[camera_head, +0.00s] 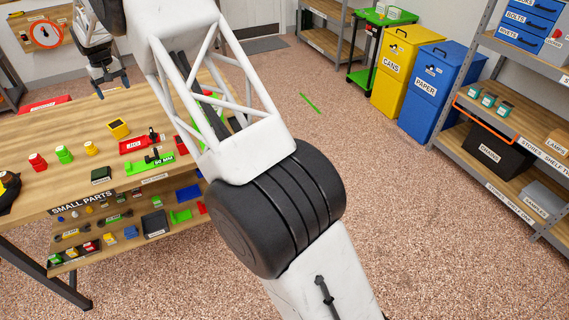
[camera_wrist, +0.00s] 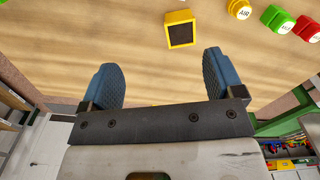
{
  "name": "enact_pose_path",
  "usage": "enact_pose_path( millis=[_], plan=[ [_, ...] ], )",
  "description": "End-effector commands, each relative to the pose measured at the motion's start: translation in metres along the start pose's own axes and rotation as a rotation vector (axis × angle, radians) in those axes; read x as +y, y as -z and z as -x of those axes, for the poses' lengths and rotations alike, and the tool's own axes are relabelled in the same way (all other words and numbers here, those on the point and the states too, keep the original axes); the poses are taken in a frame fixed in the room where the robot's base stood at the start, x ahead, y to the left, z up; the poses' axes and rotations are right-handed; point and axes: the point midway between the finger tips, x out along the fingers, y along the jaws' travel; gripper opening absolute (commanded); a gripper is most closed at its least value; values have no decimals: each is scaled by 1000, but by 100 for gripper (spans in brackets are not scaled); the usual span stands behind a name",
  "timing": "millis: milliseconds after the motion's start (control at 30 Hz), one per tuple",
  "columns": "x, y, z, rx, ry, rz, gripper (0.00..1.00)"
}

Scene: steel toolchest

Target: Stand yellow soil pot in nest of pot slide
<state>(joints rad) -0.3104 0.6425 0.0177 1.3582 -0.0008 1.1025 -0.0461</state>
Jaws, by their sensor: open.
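The yellow soil pot (camera_head: 118,127) is a small square pot with a dark inside, on the wooden table. It stands upright in the head view. It also shows in the wrist view (camera_wrist: 180,29), beyond the fingertips and a little right of the middle. My gripper (camera_head: 113,87) hangs above the far part of the table, behind the pot in the picture. In the wrist view my gripper (camera_wrist: 160,62) has its two blue fingers wide apart with nothing between them. I cannot surely tell which thing is the pot slide; my arm hides part of the table.
A dark green block (camera_head: 101,175) lies near the front edge.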

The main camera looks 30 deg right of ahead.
Motion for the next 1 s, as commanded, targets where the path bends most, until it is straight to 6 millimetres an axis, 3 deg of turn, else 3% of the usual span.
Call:
enact_pose_path(
  millis=[200, 500, 1000],
  plan=[
    [23, -49, 46, 18, -2, -29, 87],
    [48, -120, 98, 39, -5, -69, 87],
    [78, -251, 161, 76, -12, -134, 87]
  ],
)
